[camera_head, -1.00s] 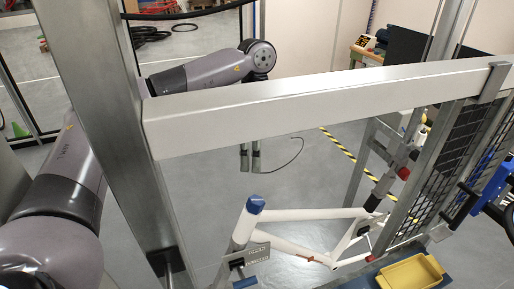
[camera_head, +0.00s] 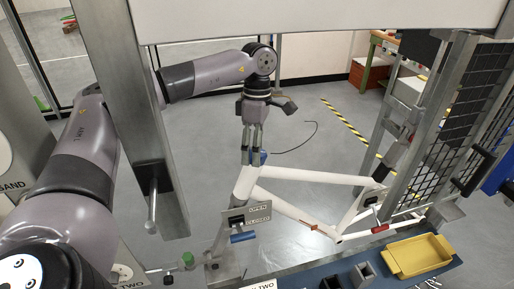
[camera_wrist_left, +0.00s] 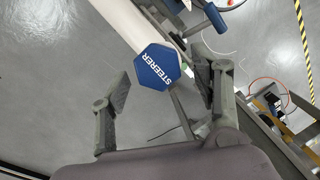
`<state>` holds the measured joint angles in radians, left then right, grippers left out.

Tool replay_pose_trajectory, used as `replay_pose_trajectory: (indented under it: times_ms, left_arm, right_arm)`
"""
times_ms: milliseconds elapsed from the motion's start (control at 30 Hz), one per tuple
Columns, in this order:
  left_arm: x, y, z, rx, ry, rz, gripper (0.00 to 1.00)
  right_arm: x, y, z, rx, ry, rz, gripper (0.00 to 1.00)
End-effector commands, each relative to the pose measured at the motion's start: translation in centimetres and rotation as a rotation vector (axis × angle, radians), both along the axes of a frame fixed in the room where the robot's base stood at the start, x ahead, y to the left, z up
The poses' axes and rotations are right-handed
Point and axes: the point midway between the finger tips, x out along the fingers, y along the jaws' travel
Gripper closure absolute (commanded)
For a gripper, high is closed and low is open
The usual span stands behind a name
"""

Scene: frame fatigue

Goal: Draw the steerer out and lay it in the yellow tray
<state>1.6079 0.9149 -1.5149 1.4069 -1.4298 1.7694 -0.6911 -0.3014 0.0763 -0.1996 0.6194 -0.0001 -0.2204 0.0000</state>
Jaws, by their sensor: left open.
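The steerer's blue hexagonal cap, lettered STEERER (camera_wrist_left: 158,67), tops the white head tube of the bike frame (camera_head: 310,176). In the head view the cap (camera_head: 263,157) is partly hidden by the fingers. My left gripper (camera_head: 252,155) points down right at the cap, and its fingers are open. In the left wrist view the gripper (camera_wrist_left: 161,78) has one finger on each side of the cap, with gaps showing; I cannot tell how far down they reach. The yellow tray (camera_head: 418,254) lies at lower right on the blue bench and looks empty. My right gripper is out of view.
A plate lettered OPEN and CLOSED (camera_head: 250,217) with a blue-handled lever stands by the head tube. Mesh panels (camera_head: 470,110) rise at right. Small dark blocks sit left of the tray.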

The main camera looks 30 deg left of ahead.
Motion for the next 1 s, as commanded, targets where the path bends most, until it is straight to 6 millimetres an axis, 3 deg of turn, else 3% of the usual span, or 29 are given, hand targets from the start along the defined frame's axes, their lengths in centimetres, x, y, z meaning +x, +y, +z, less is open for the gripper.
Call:
replay_pose_trajectory:
  times_ms: [100, 1000]
  left_arm:
    - [0.0, 0.0, 0.0, 0.0, 0.0, 0.0, 0.43]
    - [0.0, 0.0, 0.0, 0.0, 0.0, 0.0, 1.0]
  right_arm:
    - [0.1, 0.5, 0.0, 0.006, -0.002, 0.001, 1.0]
    - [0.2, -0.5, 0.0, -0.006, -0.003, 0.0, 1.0]
